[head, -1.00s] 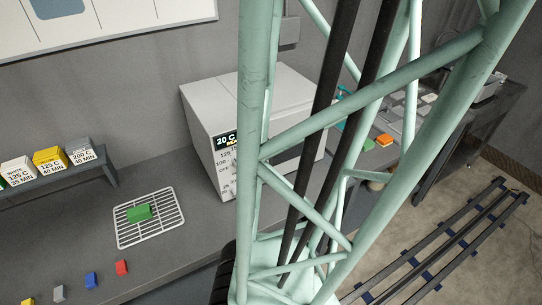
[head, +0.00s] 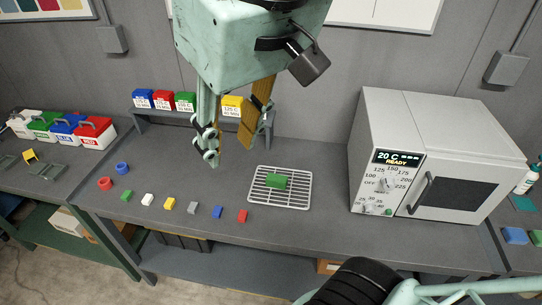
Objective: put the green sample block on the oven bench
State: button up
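A green block (head: 277,181) lies on a white wire rack (head: 298,203) on the grey oven bench (head: 330,228), left of the oven (head: 372,200). A smaller green block (head: 126,196) lies at the left end of a row of coloured blocks on the same bench. My gripper (head: 230,156) hangs from the top of the head view, left of the rack. Its two fingers are apart, with nothing seen between them. It appears nearer the camera than the rack; its exact height above the bench cannot be told.
The row also holds white (head: 147,199), yellow (head: 169,204), grey, blue and red blocks. Behind stands a shelf (head: 180,119) of labelled boxes, partly hidden by my gripper. Two rings (head: 122,168) lie at the left. Lidded bins stand far left.

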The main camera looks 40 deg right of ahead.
jog(key=s+f, duration=0.1)
jog(key=s, duration=0.2)
jog(key=s+f, duration=0.1)
jog(key=shift+s+a+f, duration=0.15)
jog(key=shift+s+f, duration=0.1)
jog(key=shift+f, duration=0.05)
jog(key=shift+w, duration=0.1)
notch_tip(320, 180, down, 14)
jog(key=b, duration=1.4)
jog(key=shift+r, duration=0.15)
dwell(0.5)
